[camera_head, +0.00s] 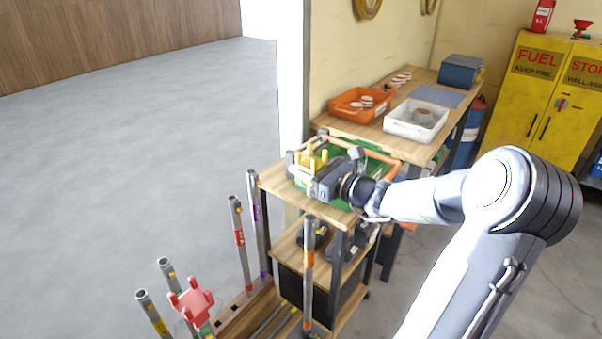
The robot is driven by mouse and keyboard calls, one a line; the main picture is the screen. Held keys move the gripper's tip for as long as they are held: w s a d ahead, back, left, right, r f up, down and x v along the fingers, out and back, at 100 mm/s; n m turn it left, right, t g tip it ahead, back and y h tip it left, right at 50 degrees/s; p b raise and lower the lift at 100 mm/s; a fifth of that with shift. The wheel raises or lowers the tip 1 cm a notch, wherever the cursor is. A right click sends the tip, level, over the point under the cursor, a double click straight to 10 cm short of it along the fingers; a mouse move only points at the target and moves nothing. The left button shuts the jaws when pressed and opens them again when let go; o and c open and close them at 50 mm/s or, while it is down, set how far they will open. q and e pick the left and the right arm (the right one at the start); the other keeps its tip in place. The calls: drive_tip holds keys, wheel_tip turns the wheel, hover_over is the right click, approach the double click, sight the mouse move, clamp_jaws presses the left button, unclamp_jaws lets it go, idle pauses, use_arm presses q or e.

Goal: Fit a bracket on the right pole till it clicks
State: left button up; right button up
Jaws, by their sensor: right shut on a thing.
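My right gripper (308,176) is shut on a yellow pronged bracket (311,158), above the cart's top shelf and close to a green tray. The fingers and the grip are partly hidden. Several upright grey poles with coloured bands stand lower down. The rightmost is a pole with an orange band (308,268) in front of the cart, below the gripper and apart from the bracket. A pink-red bracket (190,301) is around or against a pole at the lower left; I cannot tell if it is seated. My left gripper is not in view.
The wooden cart (272,180) carries a green tray (372,158) on top and dark items below. Behind it, a bench holds an orange bin (345,108), a white bin (398,130) and a blue box (459,72). A yellow cabinet (540,95) stands right. The left floor is clear.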

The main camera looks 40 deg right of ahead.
wheel_tip(320, 180, down, 6)
drive_tip(key=b, duration=0.5)
drive_tip(key=shift+r, duration=0.1)
drive_tip(key=shift+r+p, duration=0.1)
drive_tip(key=shift+p, duration=0.2)
idle(1.5)
drive_tip(key=shift+f+b, duration=1.35)
drive_tip(key=shift+f, duration=0.35)
idle(1.8)
drive_tip(key=shift+f+b, duration=0.3)
drive_tip(key=shift+f, duration=0.05)
drive_tip(key=shift+f+b, duration=0.6)
drive_tip(key=shift+f, duration=0.1)
drive_tip(key=o, duration=1.2)
drive_tip(key=shift+c, duration=0.2)
